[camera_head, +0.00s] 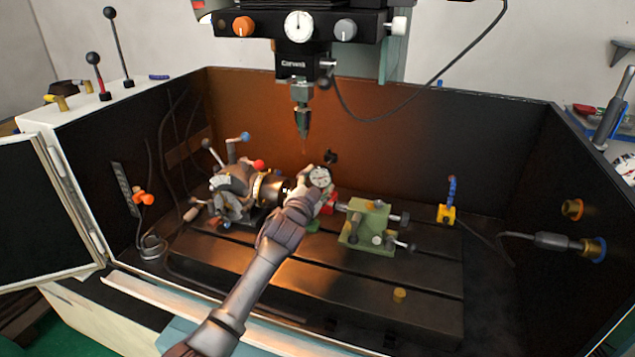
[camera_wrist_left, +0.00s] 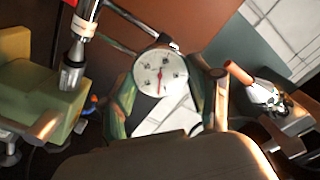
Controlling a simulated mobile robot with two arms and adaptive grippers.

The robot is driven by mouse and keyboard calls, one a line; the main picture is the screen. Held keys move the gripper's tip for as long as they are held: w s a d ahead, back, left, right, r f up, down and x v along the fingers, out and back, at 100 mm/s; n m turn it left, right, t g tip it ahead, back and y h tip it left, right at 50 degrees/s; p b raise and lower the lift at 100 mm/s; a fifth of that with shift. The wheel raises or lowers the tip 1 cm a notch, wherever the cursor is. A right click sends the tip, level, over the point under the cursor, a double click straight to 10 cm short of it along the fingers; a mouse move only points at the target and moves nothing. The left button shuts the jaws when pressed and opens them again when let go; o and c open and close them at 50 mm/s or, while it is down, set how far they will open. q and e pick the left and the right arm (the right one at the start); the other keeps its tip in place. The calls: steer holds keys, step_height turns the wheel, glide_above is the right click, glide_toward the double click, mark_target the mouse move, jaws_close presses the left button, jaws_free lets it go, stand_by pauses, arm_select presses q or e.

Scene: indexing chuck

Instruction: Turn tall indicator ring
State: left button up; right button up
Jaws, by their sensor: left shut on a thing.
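The tall dial indicator (camera_head: 319,177) stands over the machine table, right of the indexing chuck (camera_head: 268,189). Its round white face points up toward the head camera. My left arm reaches in from below, and my left gripper (camera_head: 310,184) is at the indicator, shut on its ring. In the left wrist view the white dial face (camera_wrist_left: 160,73) with a red needle sits between the two greenish fingers of the left gripper (camera_wrist_left: 166,90). The fingers are on either side of the dial's rim. The gripper and wrist hide part of the indicator's stand. My right gripper is not in view.
A green vise (camera_head: 367,222) stands to the right on the slotted table (camera_head: 330,280). The spindle with its tool (camera_head: 302,118) hangs above and behind the indicator. A yellow block (camera_head: 446,214) with a blue nozzle stands farther right. The table's front right is mostly clear.

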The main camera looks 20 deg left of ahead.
arm_select(q)
steer(key=o, duration=1.2)
steer(key=shift+c, duration=0.2)
steer(key=s, duration=1.2)
steer(key=shift+a, duration=0.25)
